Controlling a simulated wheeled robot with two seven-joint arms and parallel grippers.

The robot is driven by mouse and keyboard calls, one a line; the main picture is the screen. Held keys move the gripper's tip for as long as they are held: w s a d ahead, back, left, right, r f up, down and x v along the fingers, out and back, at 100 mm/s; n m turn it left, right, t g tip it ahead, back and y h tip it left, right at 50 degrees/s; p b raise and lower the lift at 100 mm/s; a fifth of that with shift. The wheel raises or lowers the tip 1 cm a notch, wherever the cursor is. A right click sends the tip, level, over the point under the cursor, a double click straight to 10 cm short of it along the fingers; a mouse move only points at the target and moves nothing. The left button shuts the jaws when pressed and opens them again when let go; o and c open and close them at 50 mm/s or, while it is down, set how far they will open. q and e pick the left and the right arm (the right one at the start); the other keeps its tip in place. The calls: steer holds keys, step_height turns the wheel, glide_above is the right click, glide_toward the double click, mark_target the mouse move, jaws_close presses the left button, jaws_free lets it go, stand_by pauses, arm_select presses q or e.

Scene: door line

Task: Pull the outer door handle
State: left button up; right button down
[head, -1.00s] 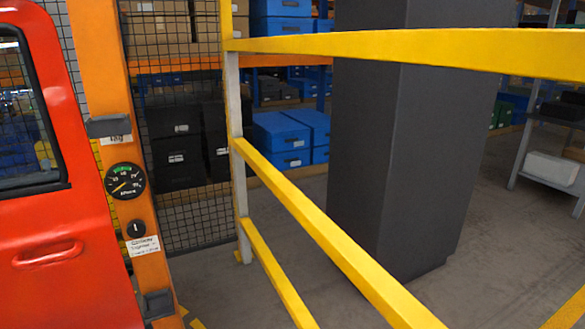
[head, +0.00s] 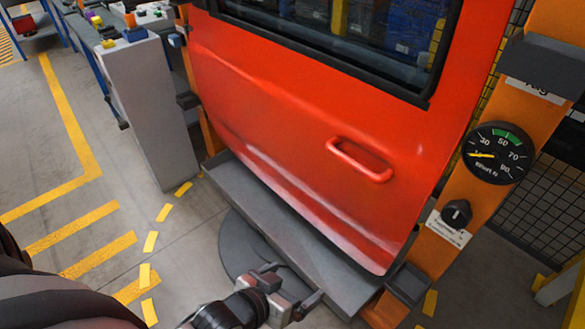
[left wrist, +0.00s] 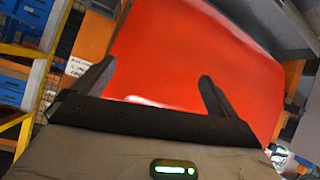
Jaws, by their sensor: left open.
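The outer door handle (head: 359,159) is a red, recessed-looking bar on the red car door (head: 262,130), in the right half of the head view. The door stands upright in an orange frame above a grey tray. My left gripper (head: 294,290) is at the bottom of the head view, below the handle and apart from it, in front of the tray. In the left wrist view its two dark fingers (left wrist: 155,85) are spread, with nothing between them and the red door panel beyond. The handle does not show clearly there. My right gripper is not in view.
An orange post (head: 475,165) right of the door carries a round gauge (head: 496,153) and a black knob (head: 456,214). The grey tray (head: 285,240) juts out below the door. A light grey cabinet (head: 153,112) stands at left. Yellow-marked floor (head: 75,200) is clear.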

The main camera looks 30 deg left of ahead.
arm_select(q)
steer(key=w+a+r+n+t+h+b, duration=0.1)
steer(key=w+r+n+t+b, duration=0.1)
steer(key=w+n+b, duration=0.4)
steer(key=n+t+h+b, duration=0.2)
steer(key=n+t+b, duration=0.15)
steer(key=n, duration=0.45)
glide_toward(349, 167)
steer(key=shift+n+t, duration=0.3)
steer(key=shift+t, duration=0.05)
steer(key=shift+f+b+x, duration=0.1)
steer(key=shift+b+x, duration=0.75)
steer(key=shift+x, duration=1.85)
steer(key=shift+f+b+x, duration=0.15)
steer(key=shift+b+x, duration=0.65)
steer(key=shift+x, duration=1.9)
jaws_close()
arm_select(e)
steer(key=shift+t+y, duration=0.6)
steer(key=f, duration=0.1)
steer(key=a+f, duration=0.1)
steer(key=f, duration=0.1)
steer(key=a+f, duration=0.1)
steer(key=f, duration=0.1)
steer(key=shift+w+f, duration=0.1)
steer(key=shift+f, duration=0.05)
